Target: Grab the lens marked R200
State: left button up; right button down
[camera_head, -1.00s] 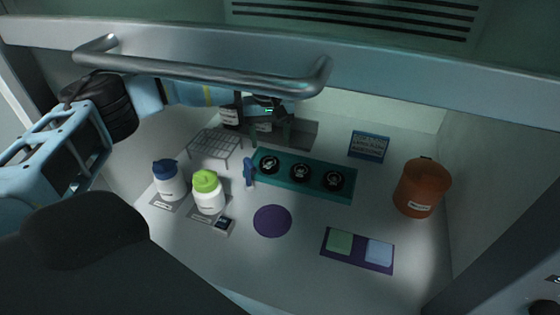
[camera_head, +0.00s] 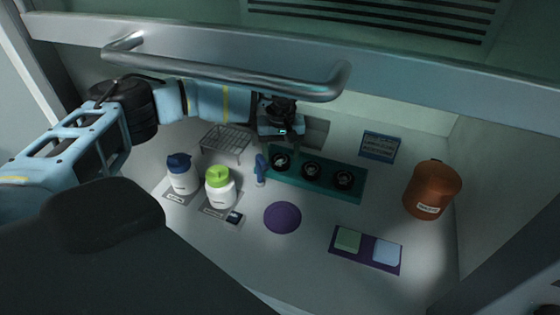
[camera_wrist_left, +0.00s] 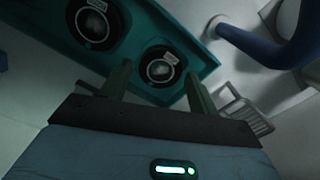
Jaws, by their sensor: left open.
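Three round black lenses sit in a teal holder (camera_head: 320,187): a left one (camera_head: 280,162), a middle one (camera_head: 312,170) and a right one (camera_head: 343,180). Their labels are too small to read, so I cannot tell which is R200. My left gripper (camera_head: 286,153) is open, above the back edge of the holder by the left lens. In the left wrist view its two green fingers (camera_wrist_left: 157,80) stand on either side of the left lens (camera_wrist_left: 161,66) with nothing held. The middle lens (camera_wrist_left: 93,22) also shows there. My right gripper is not in view.
A blue tool (camera_head: 260,170) stands just left of the holder, near the wire rack (camera_head: 227,139). Two capped bottles, blue (camera_head: 181,174) and green (camera_head: 220,187), a purple disc (camera_head: 282,217) and an orange jar (camera_head: 432,190) stand around. A metal handle bar (camera_head: 235,82) crosses above.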

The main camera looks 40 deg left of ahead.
aim_at(281, 159)
pick_arm(q)
jog(key=shift+f, duration=0.65)
jog(key=c, duration=0.8)
jog(key=shift+o, duration=0.2)
notch_tip(281, 159, up, 10)
